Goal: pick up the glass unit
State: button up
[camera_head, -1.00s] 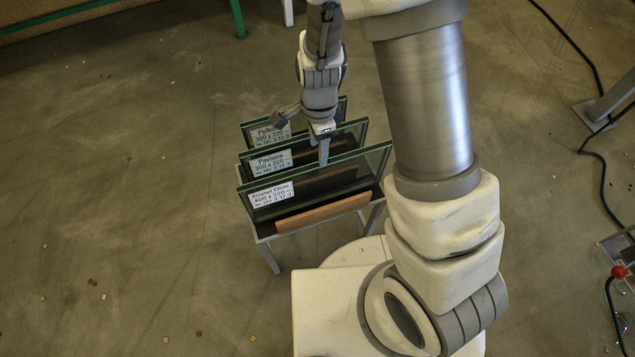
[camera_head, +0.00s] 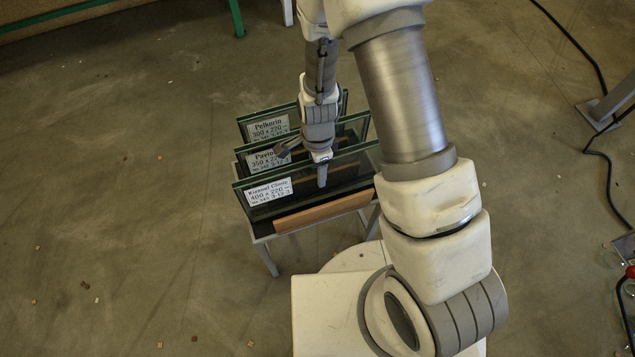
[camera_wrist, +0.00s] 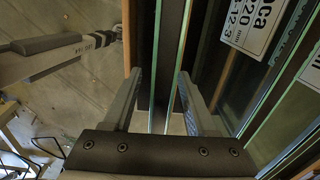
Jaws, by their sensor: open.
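Three framed glass units stand upright one behind another in a rack, each with a paper label. Finger depth is hard to tell.
The metal rack (camera_head: 268,258) has a wooden strip (camera_head: 322,211) along its front. The middle unit's label (camera_wrist: 248,22) is close to the right finger. A grey metal post (camera_head: 612,102) and cables are at the right. Floor at the left is open.

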grip_shut()
jog(key=shift+r, duration=0.15)
dwell(1.2)
